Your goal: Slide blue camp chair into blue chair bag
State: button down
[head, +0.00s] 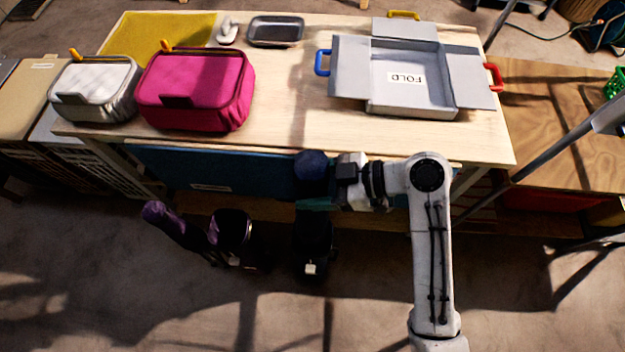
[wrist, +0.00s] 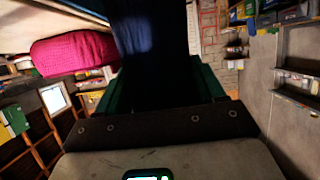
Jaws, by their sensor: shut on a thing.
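The blue camp chair (head: 312,166) is a dark navy rolled bundle, upright in front of the table's near edge. My gripper (head: 312,203) is shut on it; the teal fingers cross its front. In the wrist view the chair (wrist: 152,45) stands between the green fingers of my gripper (wrist: 155,85). Directly below, a very dark upright shape with a pale tag, likely the blue chair bag (head: 314,245), stands near the floor. It is too dark to tell where chair and bag meet, or whether the chair's lower end is inside.
A purple bundle (head: 178,228) leans by a dark open-topped container (head: 232,240) on the left. Front floor looks open.

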notch_tip(320, 180, down, 29)
jog(key=b, duration=2.2)
jog(key=shift+r, duration=0.15)
dwell(1.4)
jog(key=shift+f, duration=0.2)
dwell(0.4)
jog(key=shift+f+b, duration=0.15)
jog(key=shift+b, duration=0.15)
jog(key=shift+c, duration=2)
grip_release()
jog(key=o, duration=0.4)
jog(key=shift+c, duration=0.2)
jog(key=v, duration=1)
jog(key=shift+d, duration=0.35)
